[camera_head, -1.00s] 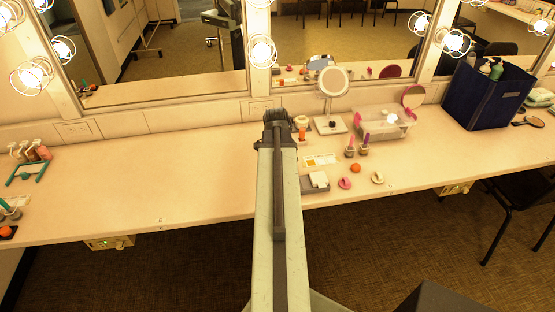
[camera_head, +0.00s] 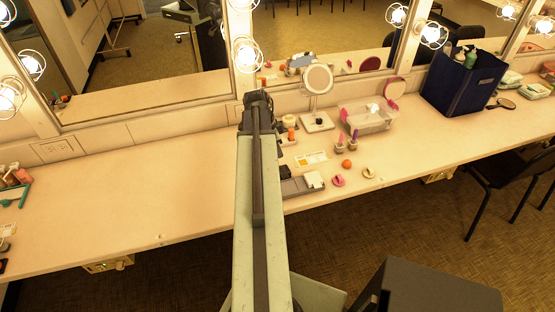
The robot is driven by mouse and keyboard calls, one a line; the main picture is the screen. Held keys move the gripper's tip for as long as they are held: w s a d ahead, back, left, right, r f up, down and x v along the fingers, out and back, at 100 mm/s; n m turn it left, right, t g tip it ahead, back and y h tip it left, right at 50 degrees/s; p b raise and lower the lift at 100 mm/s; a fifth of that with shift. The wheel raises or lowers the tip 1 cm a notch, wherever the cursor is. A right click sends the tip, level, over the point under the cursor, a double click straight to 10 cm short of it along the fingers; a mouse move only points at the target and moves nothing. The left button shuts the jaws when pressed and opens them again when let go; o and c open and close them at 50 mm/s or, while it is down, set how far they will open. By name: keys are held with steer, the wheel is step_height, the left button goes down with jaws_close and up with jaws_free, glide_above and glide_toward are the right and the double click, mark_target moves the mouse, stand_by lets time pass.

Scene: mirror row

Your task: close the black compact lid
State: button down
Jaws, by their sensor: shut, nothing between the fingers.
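My gripper (camera_head: 255,98) is at the far end of my raised arm, near the back of the counter below the mirrors. It looks shut and empty, seen small and from behind. I cannot clearly make out the black compact or its lid. A small dark item (camera_head: 286,172) shows at the left end of a grey tray (camera_head: 302,188), just right of my arm; I cannot tell whether it is the compact. My arm hides a strip of the counter, and more dark shapes beside it are too small to name.
Right of my arm are a round stand mirror (camera_head: 318,80), a clear bin (camera_head: 368,118), an orange ball (camera_head: 347,164) and a pink puff (camera_head: 338,181). A navy caddy (camera_head: 464,85) stands farther right. The counter (camera_head: 150,170) left of my arm is mostly clear.

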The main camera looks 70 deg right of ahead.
mark_target(286, 177)
steer(key=b+x, duration=0.6)
steer(key=x, duration=0.1)
steer(key=b+x, duration=0.4)
steer(key=shift+w+a+f, duration=0.3)
steer(key=shift+a+f, duration=0.05)
steer(key=shift+f, duration=0.25)
